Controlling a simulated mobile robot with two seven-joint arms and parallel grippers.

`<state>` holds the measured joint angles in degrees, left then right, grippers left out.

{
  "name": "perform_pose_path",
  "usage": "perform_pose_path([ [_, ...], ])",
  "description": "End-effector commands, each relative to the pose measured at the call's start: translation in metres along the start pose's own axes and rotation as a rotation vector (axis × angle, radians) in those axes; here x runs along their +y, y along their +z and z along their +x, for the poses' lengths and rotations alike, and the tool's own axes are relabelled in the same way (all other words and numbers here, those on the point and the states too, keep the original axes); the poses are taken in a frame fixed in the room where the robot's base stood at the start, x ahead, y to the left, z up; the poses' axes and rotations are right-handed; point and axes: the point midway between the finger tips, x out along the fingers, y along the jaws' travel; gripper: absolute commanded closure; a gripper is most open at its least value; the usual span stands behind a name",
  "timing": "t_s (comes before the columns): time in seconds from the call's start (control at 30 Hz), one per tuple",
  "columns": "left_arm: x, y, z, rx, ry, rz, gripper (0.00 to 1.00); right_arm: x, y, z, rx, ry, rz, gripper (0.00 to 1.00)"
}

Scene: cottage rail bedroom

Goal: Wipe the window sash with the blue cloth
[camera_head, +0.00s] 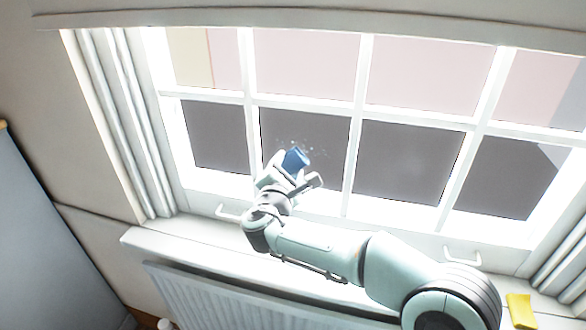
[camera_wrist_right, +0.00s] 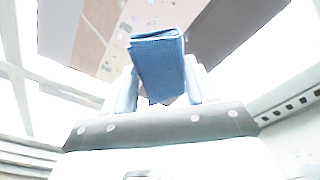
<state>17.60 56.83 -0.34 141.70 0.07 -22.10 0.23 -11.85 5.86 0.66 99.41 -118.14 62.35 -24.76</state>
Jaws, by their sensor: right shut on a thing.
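The window sash (camera_head: 355,150) is white, with several panes in two rows. Pale specks (camera_head: 312,149) show on the dark lower pane second from the left. My right gripper (camera_head: 293,168) is shut on the folded blue cloth (camera_head: 295,158) and holds it in front of that pane, just beside the specks. In the right wrist view the blue cloth (camera_wrist_right: 158,65) sits between the two fingers, with specks on the glass beyond it. I cannot tell whether the cloth touches the glass. My left gripper is not in view.
A white sill (camera_head: 180,248) runs below the window, above a radiator (camera_head: 190,295). A yellow item (camera_head: 521,311) lies at the sill's right end. Metal handles (camera_head: 228,212) stick out from the lower sash rail. Curtains (camera_head: 112,120) hang at both sides.

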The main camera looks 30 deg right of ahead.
Motion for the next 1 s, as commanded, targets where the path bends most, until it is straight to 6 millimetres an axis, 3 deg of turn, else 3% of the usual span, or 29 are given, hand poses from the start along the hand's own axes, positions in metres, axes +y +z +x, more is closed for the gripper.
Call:
perform_pose_path([
  [0.47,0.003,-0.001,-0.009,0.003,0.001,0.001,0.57,0.025,-0.024,0.002,0.0,0.001,-0.001,0.68],
  [1.0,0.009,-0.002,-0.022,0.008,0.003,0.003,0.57,0.039,-0.005,-0.001,-0.001,0.0,0.001,0.68],
])
